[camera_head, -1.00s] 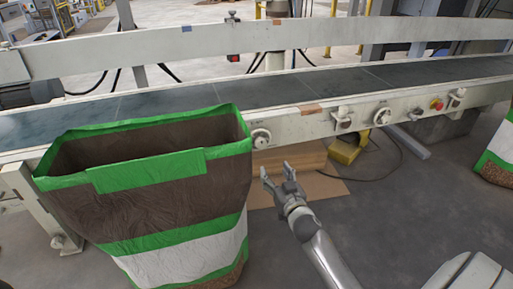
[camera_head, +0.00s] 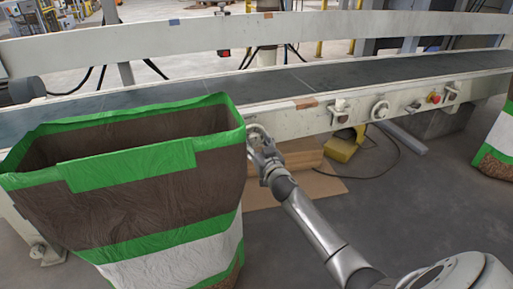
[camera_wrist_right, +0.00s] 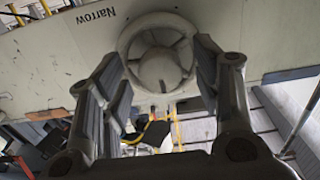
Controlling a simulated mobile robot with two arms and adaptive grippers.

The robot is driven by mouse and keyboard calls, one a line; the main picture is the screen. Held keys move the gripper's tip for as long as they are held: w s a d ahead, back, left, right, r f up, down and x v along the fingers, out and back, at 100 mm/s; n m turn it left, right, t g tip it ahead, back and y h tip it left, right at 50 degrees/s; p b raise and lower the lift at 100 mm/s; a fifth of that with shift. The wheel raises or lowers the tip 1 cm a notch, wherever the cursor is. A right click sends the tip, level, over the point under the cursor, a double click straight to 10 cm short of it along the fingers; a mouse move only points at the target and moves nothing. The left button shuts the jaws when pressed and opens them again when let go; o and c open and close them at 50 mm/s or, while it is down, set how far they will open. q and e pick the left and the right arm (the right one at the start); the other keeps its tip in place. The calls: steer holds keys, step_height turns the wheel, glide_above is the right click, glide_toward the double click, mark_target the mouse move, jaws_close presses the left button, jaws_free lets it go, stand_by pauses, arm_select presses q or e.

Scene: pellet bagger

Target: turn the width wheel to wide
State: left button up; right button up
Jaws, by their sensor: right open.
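The width wheel (camera_wrist_right: 158,58) is a pale round handwheel with spokes on the conveyor's side panel. In the wrist view the word "Narrow" is printed upside down to its left. In the head view the wheel (camera_head: 254,131) is partly hidden by my right gripper (camera_head: 259,144), just right of the big bag. In the wrist view my right gripper (camera_wrist_right: 160,75) is open, its fingers on either side of the wheel's lower part. Whether they touch the rim I cannot tell. My left gripper is not in view.
A tall open green, brown and white bag (camera_head: 130,205) stands close to the left of my right gripper. The conveyor (camera_head: 290,80) runs behind it. A yellow block (camera_head: 343,149) lies below.

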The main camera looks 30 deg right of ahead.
steer(key=shift+w+d, duration=0.1)
steer(key=shift+w, duration=0.15)
steer(key=c, duration=1)
steer(key=shift+c, duration=0.2)
steer(key=shift+n, duration=0.4)
